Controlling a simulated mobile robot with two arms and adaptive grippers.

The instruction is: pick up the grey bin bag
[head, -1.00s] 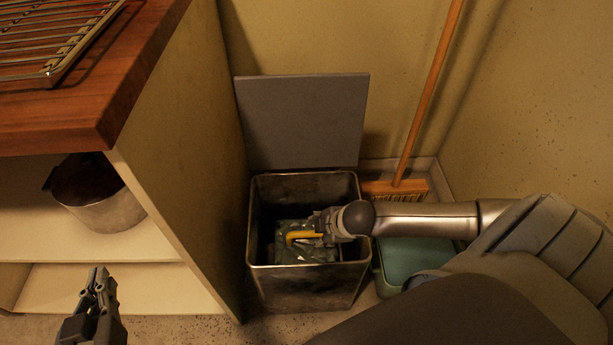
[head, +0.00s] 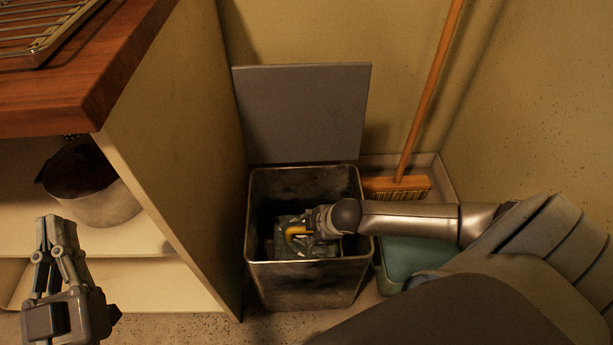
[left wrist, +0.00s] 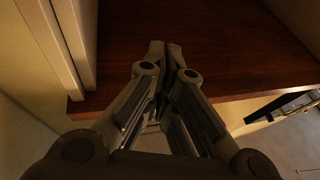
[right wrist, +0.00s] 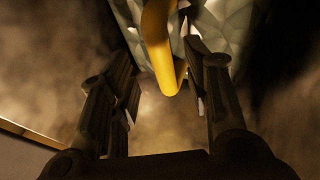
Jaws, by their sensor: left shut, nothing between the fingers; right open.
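The grey bin bag (head: 318,250), with a faceted, crumpled surface and a yellow handle (head: 296,231), lies inside the open metal bin (head: 310,285). In the right wrist view the bag (right wrist: 228,25) is at the top, and its yellow handle (right wrist: 158,50) hangs down between the fingers. My right gripper (head: 308,225) reaches into the bin from the right, at the handle. It is open in the right wrist view (right wrist: 160,85), its fingers either side of the handle's lower end. My left gripper (head: 53,222) is shut and empty, far from the bag; its tips meet in the left wrist view (left wrist: 165,47).
The bin's grey lid (head: 302,115) stands raised behind it. A cabinet with a wooden top (head: 90,80) is left of the bin, holding a pot (head: 100,200). A broom (head: 398,183) and a teal container (head: 405,262) are to the right.

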